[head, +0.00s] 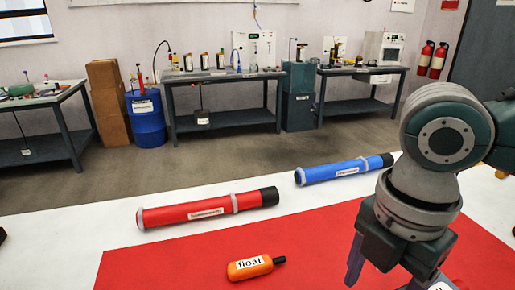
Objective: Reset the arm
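My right arm comes in from the right and hangs down over the red mat (200,250). My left gripper is not in view. A red tube (190,213) with a black end lies on the white table (60,250) behind the mat. A blue tube (343,171) lies farther back to the right.
The table's left part is bare, apart from a small dark thing at the left frame edge. Beyond the table is open floor, with workbenches (222,122), a blue barrel (146,120), cardboard boxes (107,101) and fire extinguishers (425,58) along the wall.

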